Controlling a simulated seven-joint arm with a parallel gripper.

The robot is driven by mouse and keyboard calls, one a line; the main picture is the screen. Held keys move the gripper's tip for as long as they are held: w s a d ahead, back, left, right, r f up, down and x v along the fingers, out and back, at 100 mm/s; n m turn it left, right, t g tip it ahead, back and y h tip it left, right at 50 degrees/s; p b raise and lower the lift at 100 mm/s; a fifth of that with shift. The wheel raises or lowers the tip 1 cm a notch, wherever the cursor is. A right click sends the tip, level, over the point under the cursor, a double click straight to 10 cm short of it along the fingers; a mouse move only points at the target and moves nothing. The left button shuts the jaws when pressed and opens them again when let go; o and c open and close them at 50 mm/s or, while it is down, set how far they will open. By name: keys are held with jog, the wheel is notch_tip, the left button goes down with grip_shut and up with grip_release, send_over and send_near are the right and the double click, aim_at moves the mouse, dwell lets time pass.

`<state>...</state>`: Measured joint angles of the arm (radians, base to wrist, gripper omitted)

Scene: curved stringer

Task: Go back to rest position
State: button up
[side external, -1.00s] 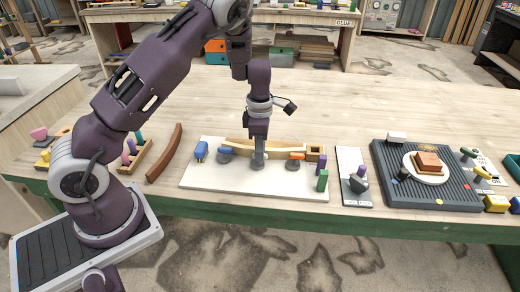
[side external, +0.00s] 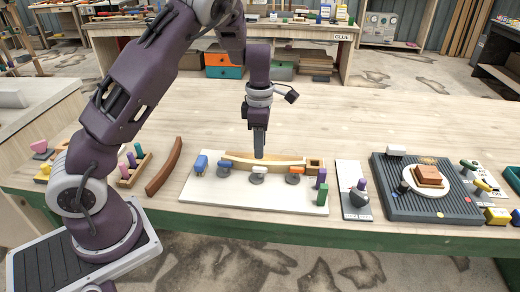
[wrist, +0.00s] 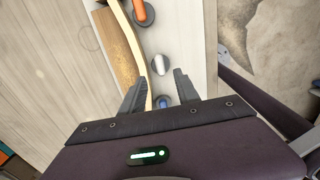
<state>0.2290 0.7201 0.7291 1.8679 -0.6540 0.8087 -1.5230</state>
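My gripper (side external: 260,143) is above the white board (side external: 225,193) in the side view, raised clear of the work. In the wrist view its two fingers (wrist: 158,92) stand apart with nothing held between them. The curved wooden strip (side external: 285,163) lies on the board, beside a row of grey round pieces. It also shows in the wrist view (wrist: 133,50) below and beyond the fingers. A grey knob (side external: 257,174) is at the middle of the row. An orange-topped clamp (side external: 295,174) is to its right and a blue-topped one (side external: 225,165) to its left.
A brown curved piece (side external: 165,166) and a wooden rack (side external: 135,172) of coloured pegs lie left of the board. A small white panel (side external: 352,205) and a dark grey tray (side external: 440,207) with a plate (side external: 408,175) stand to the right. The table behind is clear.

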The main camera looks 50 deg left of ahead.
jog(key=s+d+r+m+t+h, duration=0.1)
jog(key=s+d+r+m, duration=0.45)
jog(key=r+m, duration=0.2)
jog(key=s+d+r+m+t+h, duration=0.15)
jog(key=s+d+r+m, duration=0.25)
jog(key=s+r+m, duration=0.4)
jog(key=s+d+r+m+t+y, duration=0.1)
jog(key=s+r+m+t+y, duration=0.1)
jog(key=s+m, duration=0.9)
jog(key=shift+s+d+r+m+t, duration=0.35)
jog(key=shift+s+r+t, duration=0.25)
jog(key=shift+s, duration=0.3)
